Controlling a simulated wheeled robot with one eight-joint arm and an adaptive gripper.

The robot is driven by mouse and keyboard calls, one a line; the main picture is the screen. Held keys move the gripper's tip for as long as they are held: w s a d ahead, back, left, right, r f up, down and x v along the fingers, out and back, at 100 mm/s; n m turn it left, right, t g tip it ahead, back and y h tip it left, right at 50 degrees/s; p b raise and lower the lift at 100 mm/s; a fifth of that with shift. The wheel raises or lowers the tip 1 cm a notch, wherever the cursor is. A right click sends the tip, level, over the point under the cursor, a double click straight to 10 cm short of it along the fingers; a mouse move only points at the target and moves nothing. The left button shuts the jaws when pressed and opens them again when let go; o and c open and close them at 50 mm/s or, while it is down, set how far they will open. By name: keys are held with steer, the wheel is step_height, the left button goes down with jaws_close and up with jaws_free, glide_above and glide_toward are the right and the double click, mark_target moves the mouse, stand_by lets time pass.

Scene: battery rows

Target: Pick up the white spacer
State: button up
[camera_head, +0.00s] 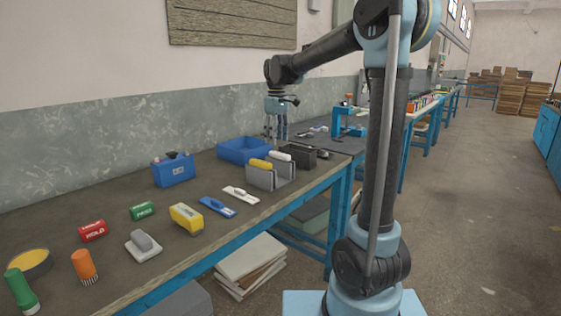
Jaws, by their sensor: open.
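A small white piece (281,156) lies on the far part of a grey upright-plate holder (262,180), beside a yellow piece (260,164). A flat white piece with a raised middle (241,195) lies on the bench in front of the holder. I cannot tell for sure which of these two is the white spacer. My gripper (276,137) points down, open and empty. In the picture it is above and behind the holder, near the back of the bench.
The workbench (105,263) also carries a blue bin (243,150), a dark box (300,155), a blue battery-like box (174,170), a blue flat piece (217,207), a yellow block (186,218) and several smaller items. A blue clamp-like tool (348,121) stands farther back.

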mark_target(277, 152)
steer(key=shift+s+d+f, duration=0.1)
steer(key=shift+f, duration=3)
steer(key=c, duration=1.1)
